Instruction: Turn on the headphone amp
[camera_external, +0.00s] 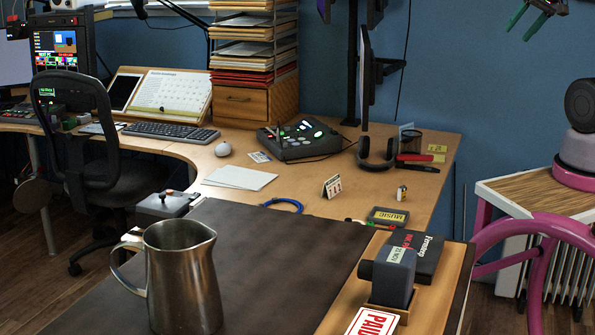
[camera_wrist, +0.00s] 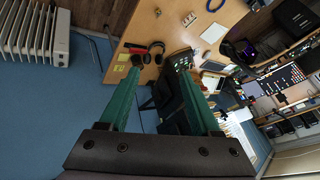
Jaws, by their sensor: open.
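I cannot tell for sure which box is the headphone amp. A dark sloped device (camera_external: 299,140) with lit green and white spots stands on the desk by the wooden drawer box. A smaller grey box (camera_external: 163,204) with a dark knob on top sits at the desk's near edge, behind the metal pitcher. Black headphones (camera_external: 377,154) stand right of the sloped device; they also show in the wrist view (camera_wrist: 156,48). My gripper (camera_external: 524,25) is high at the top right, far from both boxes. Its green fingers, also in the wrist view (camera_wrist: 160,56), are apart and empty.
A monitor (camera_external: 367,75) rises behind the headphones. An office chair (camera_external: 85,150) is at left. A white radiator (camera_wrist: 36,35) shows in the wrist view.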

